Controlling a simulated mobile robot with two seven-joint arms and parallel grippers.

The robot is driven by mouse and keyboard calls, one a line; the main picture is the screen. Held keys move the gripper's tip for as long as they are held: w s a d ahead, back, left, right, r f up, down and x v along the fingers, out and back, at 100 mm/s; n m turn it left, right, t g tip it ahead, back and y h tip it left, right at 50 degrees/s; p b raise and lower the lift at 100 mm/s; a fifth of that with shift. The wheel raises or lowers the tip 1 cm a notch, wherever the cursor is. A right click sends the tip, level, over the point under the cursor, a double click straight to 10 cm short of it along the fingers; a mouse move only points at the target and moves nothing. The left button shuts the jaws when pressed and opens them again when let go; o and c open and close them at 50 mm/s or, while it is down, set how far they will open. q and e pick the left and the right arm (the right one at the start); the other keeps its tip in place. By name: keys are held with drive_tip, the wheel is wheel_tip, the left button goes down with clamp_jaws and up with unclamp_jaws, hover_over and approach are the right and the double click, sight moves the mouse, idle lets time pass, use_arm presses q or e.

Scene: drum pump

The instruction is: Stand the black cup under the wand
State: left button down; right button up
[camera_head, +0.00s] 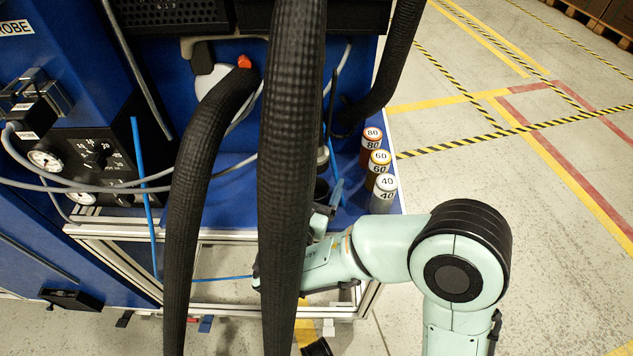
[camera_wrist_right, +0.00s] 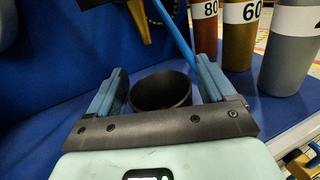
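The black cup (camera_wrist_right: 161,91) stands upright on the blue deck in the right wrist view, its mouth facing up. It also shows as a small dark shape (camera_head: 321,190) beside the thick hose in the head view. My right gripper (camera_wrist_right: 161,72) is open, one finger on each side of the cup. I cannot tell whether the fingers touch it. In the head view, the thick black hose hides much of this gripper. A thin blue tube (camera_wrist_right: 174,30) slants down behind the cup. I cannot clearly pick out the wand. My left gripper is out of view.
Bottles marked 80 (camera_head: 371,148), 60 (camera_head: 379,169) and 40 (camera_head: 384,194) stand right of the cup near the deck's edge. Thick black hoses (camera_head: 291,150) hang in front. A gauge panel (camera_head: 92,158) is at left. Open floor lies to the right.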

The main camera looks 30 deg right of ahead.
drive_tip(key=shift+r, duration=0.15)
drive_tip(key=shift+s+a, duration=0.15)
drive_tip(key=shift+a, duration=0.1)
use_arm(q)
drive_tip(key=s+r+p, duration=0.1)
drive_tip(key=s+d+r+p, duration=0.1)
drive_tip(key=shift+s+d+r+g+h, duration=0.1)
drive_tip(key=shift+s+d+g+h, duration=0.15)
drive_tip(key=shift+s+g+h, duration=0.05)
use_arm(e)
drive_tip(key=v, duration=1.1)
drive_tip(key=shift+a, duration=0.2)
drive_tip(key=shift+s, duration=0.15)
